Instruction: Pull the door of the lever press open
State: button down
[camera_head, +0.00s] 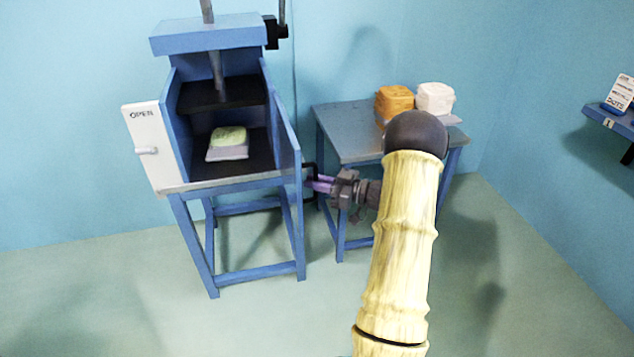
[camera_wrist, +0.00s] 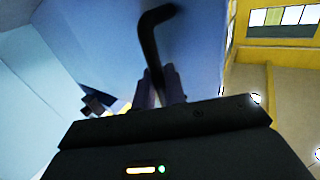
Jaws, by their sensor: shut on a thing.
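The blue lever press (camera_head: 205,40) stands on a blue-legged stand at the left of the head view. Its front is open, showing a dark inside with a pale green-topped block on a light slab (camera_head: 227,143). The blue door (camera_head: 284,130) stands swung out at the press's right side. A black bar handle (camera_head: 308,168) is on the door's outer face. My gripper (camera_head: 322,184) is shut on this handle, to the right of the door. In the wrist view, my gripper's fingers (camera_wrist: 160,88) close around the black handle (camera_wrist: 149,38); its gripped part is mostly hidden.
A white panel marked OPEN (camera_head: 145,125), with a small knob, is at the press's left. A grey-topped blue table (camera_head: 350,137) stands close behind my gripper, bearing an orange block (camera_head: 394,101) and a white block (camera_head: 435,98). A blue shelf (camera_head: 610,119) is at far right.

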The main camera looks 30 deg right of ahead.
jog(key=shift+w+r, duration=0.2)
jog(key=shift+r, duration=0.1)
jog(key=c, duration=1.5)
grip_release()
jog(key=shift+f, duration=0.1)
jog(key=shift+c, duration=0.2)
jog(key=shift+f, duration=0.1)
jog(key=shift+s, duration=0.1)
jog(key=v, duration=1.7)
jog(key=shift+d, duration=0.2)
